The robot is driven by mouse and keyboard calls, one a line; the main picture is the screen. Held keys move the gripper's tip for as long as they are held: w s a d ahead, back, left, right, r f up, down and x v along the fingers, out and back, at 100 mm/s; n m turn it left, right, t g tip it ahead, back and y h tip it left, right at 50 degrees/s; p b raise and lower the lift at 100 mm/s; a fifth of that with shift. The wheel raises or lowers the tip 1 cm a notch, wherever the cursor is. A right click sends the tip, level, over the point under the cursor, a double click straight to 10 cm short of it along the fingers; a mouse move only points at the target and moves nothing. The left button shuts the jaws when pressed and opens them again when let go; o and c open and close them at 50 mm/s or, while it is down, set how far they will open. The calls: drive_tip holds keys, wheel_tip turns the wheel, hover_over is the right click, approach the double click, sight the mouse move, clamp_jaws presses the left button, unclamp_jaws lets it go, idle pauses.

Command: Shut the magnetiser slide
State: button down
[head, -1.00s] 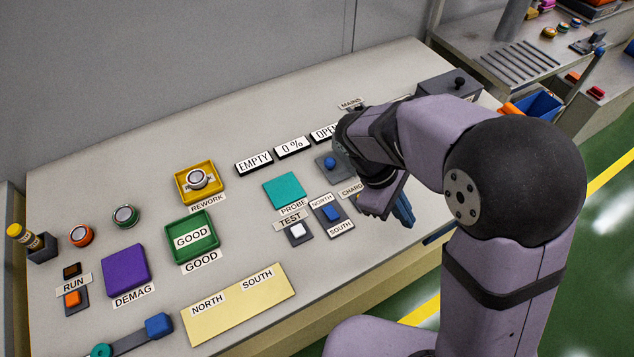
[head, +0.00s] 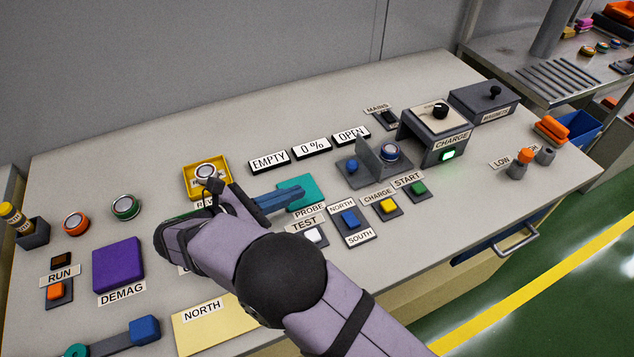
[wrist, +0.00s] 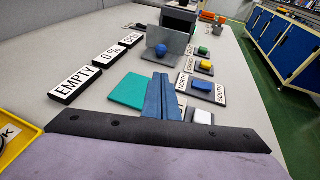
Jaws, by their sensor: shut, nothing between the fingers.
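The magnetiser slide (head: 349,180) is a grey plate with an upright grey panel and a blue knob (head: 352,166) on its left end. A round metal part with a blue ring (head: 390,152) sits on it behind the panel, in front of the grey charge housing (head: 440,118). The slide stands out of the housing, and a sign reads OPEN (head: 351,136). My gripper (head: 299,194) is shut and empty, its blue fingers over the teal probe pad (head: 296,184), left of the knob and apart from it. In the wrist view the fingers (wrist: 160,82) point toward the knob (wrist: 161,50).
Signs reading EMPTY (head: 269,161) and 0 % (head: 312,148) stand behind the pad. Test, north/south, charge (head: 388,206) and start (head: 418,188) buttons lie along the front. A yellow rework tray (head: 190,186) is at the left. A green lamp (head: 448,155) glows on the housing.

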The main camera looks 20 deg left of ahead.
drive_tip(key=p, duration=0.3)
approach(372, 162)
drive_tip(key=f, duration=0.1)
drive_tip(key=w+a+f, duration=0.2)
drive_tip(key=shift+w+a+f, duration=0.1)
drive_tip(key=shift+a+f, duration=0.05)
drive_tip(key=shift+f, duration=0.25)
drive_tip(key=shift+w, duration=0.1)
drive_tip(key=w+d+b, duration=0.1)
drive_tip(key=w+d, duration=0.8)
drive_tip(key=shift+s+a, duration=0.15)
drive_tip(key=shift+s, duration=0.15)
drive_tip(key=shift+s+a, duration=0.25)
drive_tip(key=v, duration=0.8)
drive_tip(key=f+b+v, duration=0.1)
drive_tip(key=v, duration=0.4)
drive_tip(key=shift+s, duration=0.1)
